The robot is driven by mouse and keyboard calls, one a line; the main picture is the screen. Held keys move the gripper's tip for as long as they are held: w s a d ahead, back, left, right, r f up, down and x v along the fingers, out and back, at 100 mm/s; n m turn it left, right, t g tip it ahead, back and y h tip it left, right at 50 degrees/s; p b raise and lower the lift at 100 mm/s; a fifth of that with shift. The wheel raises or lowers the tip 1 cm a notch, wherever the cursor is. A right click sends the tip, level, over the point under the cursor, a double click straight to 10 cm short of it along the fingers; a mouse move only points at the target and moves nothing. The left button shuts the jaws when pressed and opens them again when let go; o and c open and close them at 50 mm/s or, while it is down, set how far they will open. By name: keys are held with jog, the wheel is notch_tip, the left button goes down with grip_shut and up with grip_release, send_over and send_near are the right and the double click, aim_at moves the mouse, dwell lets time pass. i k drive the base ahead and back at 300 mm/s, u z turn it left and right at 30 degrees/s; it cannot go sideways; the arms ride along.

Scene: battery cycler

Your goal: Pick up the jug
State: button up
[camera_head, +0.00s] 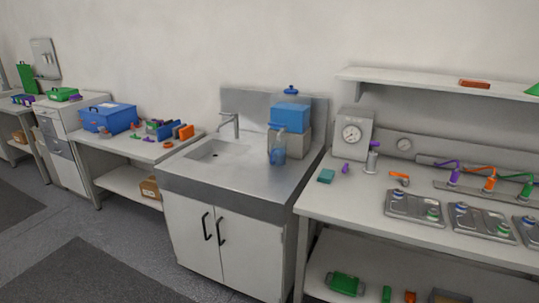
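A see-through bluish jug (277,149) stands upright on the steel sink counter (240,182), to the right of the basin. It is in front of a grey block (299,144) that carries a blue tank (291,115) with a blue knob above. A blue part of the dispenser hangs just over the jug's top, and I cannot tell whether they touch. The jug's handle is too small to make out. My gripper is not in view.
The sink basin (217,151) and tap (231,122) are left of the jug. The counter front is clear. Open floor (95,270) lies at lower left.

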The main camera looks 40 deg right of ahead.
aim_at(278, 149)
jog(key=i, duration=0.9)
jog(key=z, duration=0.05)
